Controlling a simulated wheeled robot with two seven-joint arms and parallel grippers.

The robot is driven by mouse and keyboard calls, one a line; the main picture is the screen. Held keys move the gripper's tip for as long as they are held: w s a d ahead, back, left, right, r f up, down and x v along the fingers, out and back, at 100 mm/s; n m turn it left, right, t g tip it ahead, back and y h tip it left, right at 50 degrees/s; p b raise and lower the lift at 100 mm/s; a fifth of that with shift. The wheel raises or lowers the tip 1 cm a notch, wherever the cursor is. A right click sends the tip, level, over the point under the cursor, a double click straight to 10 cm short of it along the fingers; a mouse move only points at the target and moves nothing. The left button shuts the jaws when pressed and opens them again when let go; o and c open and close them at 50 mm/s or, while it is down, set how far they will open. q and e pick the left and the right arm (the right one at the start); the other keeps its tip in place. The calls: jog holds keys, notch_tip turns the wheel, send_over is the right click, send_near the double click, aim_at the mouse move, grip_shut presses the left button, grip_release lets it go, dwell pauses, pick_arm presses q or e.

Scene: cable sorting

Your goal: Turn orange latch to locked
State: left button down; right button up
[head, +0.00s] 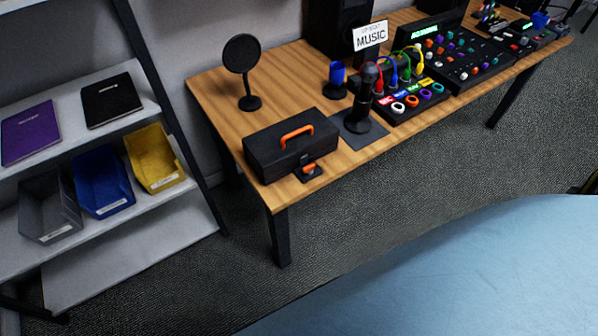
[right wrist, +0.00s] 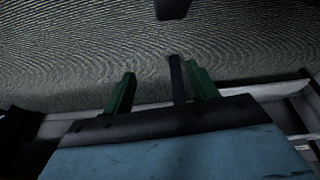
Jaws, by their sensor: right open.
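A black toolbox (head: 290,152) with an orange carry handle (head: 297,135) sits at the near left corner of the wooden table. A small orange latch (head: 308,168) on a dark base is at the toolbox's front right, by the table edge. Its exact turn position is too small to tell. My right gripper (right wrist: 163,88) shows in the right wrist view, its green fingers apart with nothing between them. Carpet lies behind it and the latch is not in that view. My left gripper is not in view.
The table (head: 213,88) also holds a round black pop filter (head: 242,56), a blue cup (head: 337,78), a microphone (head: 361,105), a cable board (head: 410,97) and a mixer (head: 465,62). A shelf (head: 100,245) with bins stands at left.

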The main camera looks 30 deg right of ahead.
jog(key=w+d+r+t+b, duration=0.25)
jog(key=w+t+b, duration=0.2)
jog(key=w, duration=0.55)
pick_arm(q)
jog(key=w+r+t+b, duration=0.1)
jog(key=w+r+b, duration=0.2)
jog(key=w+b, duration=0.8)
pick_arm(e)
jog(key=t+y+b, duration=0.1)
jog(key=t+b, duration=0.1)
jog(key=t, duration=0.8)
send_near(310, 168)
jog(key=shift+m, duration=0.3)
jog(key=w+b, duration=0.2)
jog(key=w, duration=0.4)
jog(key=shift+w+a+r, duration=0.1)
jog(key=shift+w+r, duration=0.05)
jog(key=shift+w, duration=0.25)
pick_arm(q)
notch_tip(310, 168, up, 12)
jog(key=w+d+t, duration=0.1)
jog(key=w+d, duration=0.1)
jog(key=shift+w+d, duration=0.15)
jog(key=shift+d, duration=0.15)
pick_arm(e)
jog(key=shift+w, duration=0.75)
